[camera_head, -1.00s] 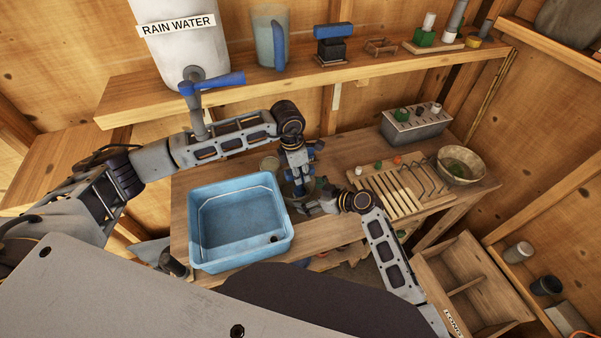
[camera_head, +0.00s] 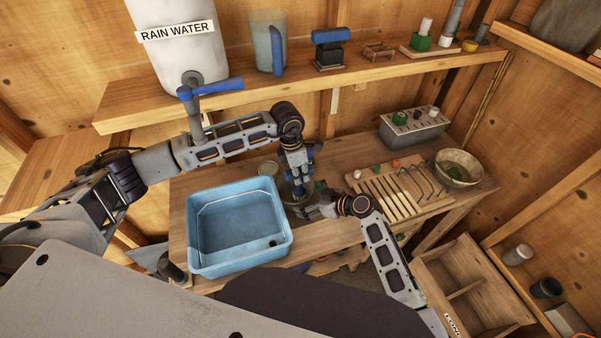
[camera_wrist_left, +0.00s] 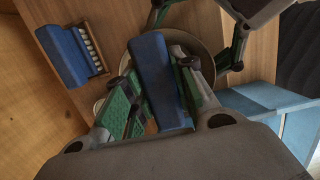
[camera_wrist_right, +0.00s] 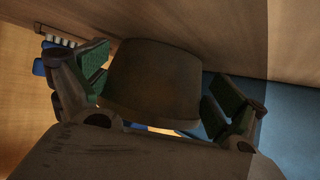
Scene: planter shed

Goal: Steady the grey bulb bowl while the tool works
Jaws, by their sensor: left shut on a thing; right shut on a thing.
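The grey bulb bowl stands on the wooden bench, mostly hidden by my grippers in the head view. Its body (camera_wrist_right: 152,82) fills the space between the fingers in the right wrist view, and its round rim (camera_wrist_left: 207,43) shows in the left wrist view. My right gripper (camera_head: 308,208) is shut on the bowl from its near right side. My left gripper (camera_head: 300,186) points down over the bowl, shut on a tool with a blue handle (camera_wrist_left: 160,82). The tool's working end and the bowl's contents are hidden.
A blue basin (camera_head: 240,262) stands close left of the bowl. A blue brush (camera_wrist_left: 62,55) lies beside the bowl. To the right are a slatted rack (camera_head: 385,196), a grey holed block (camera_head: 412,132) and a wide bowl (camera_head: 459,168). A shelf (camera_head: 300,92) runs behind.

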